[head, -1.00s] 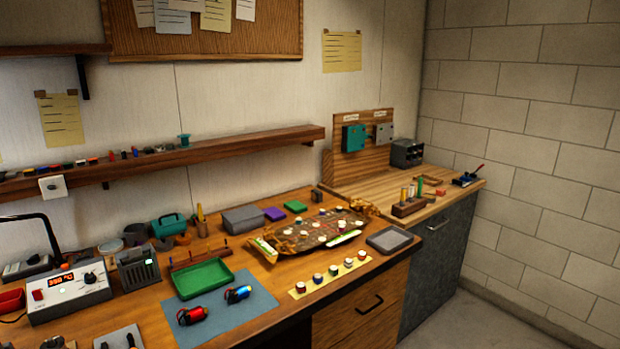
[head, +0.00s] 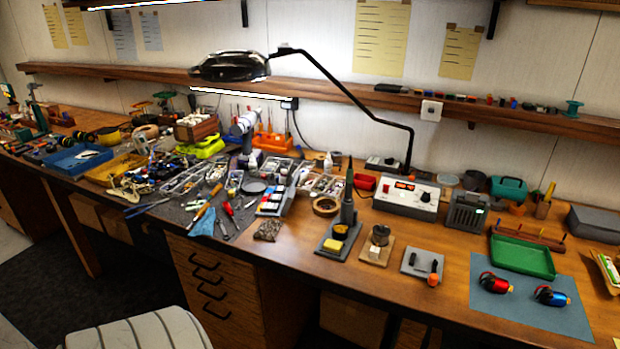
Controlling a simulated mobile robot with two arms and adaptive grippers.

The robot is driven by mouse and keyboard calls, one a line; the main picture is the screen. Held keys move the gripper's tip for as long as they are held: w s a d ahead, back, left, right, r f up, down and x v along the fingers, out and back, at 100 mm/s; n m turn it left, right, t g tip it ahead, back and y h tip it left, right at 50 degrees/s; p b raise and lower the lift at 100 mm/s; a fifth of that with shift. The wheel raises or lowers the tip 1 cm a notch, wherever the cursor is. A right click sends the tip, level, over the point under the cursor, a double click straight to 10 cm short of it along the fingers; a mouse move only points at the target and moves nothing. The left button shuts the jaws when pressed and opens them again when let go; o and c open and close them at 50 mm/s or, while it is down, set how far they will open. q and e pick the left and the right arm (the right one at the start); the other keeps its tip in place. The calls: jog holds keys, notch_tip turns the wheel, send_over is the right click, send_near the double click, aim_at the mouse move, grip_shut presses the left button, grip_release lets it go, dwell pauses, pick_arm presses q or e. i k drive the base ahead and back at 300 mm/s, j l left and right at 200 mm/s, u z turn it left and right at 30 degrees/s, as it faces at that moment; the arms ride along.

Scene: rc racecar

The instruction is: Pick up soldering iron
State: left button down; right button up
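What looks like the soldering iron (head: 349,178) stands upright, its dark tapered body in a grey stand (head: 338,242) with a yellow sponge at the front. It is at the middle of the workbench in the head view; its lower end is hidden inside the stand. The soldering station (head: 405,196), a white box with a lit orange display, sits just right of it. Neither of my grippers shows in the head view.
A magnifier lamp (head: 229,67) arches over the bench. Tools and parts crowd the mat to the left. A striped seat (head: 136,331) stands in front at the lower left.

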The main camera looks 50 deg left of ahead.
aim_at(347, 198)
jog(key=u, duration=1.4)
